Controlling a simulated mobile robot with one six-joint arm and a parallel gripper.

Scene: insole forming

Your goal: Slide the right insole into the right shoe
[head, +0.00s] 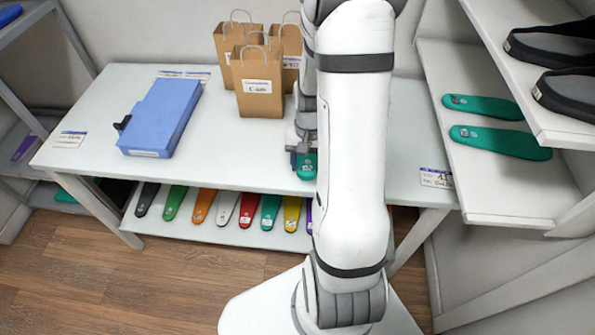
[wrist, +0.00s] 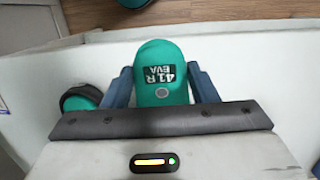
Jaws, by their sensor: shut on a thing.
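My gripper (wrist: 162,88) is shut on a green insole (wrist: 161,62) marked "41R EVA"; its two blue fingers press its sides. In the head view my arm hides most of this, and only a piece of the green insole (head: 307,166) shows below my gripper (head: 303,148), over the table's front part. In the wrist view a dark-rimmed, rounded thing with green inside (wrist: 80,99) lies left of the held insole, apart from it. It looks like a shoe end, partly hidden by my gripper body. Two dark shoes (head: 555,45) (head: 572,92) stand on the upper right shelf.
The white table (head: 240,160) holds a blue box-like device (head: 162,117) at left and several paper bags (head: 258,85) at the back. Two green insoles (head: 500,142) lie on the right-hand shelf. Several coloured insoles (head: 205,205) lie under the table. The table between device and bags is clear.

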